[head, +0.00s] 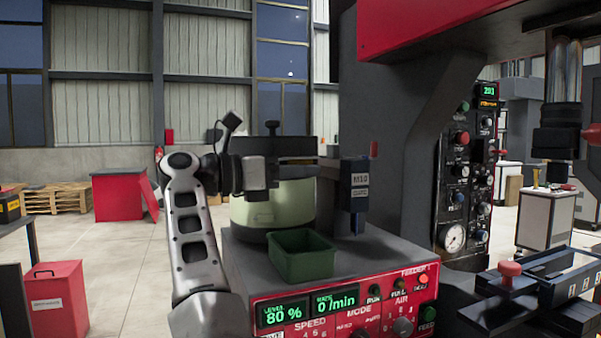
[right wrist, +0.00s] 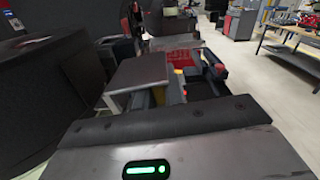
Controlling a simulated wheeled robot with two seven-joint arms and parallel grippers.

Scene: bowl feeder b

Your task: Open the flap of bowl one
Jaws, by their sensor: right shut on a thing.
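Bowl one (head: 288,206) is a pale green round bowl on top of the red and grey feeder 1 housing. Its dark flap (head: 290,147) shows at the top of the bowl; I cannot tell how far it is tilted. My right gripper (head: 262,174) is at the bowl's upper front, just below the dark flap. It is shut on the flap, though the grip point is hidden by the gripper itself. In the right wrist view the gripper body fills the bottom, with a dark flat plate (right wrist: 140,70) beyond it. My left gripper is not in view.
A green tray (head: 303,257) stands on the housing in front of the bowl. The feeder's control panel (head: 345,312) faces me. A large dark machine frame (head: 395,170) blocks the right.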

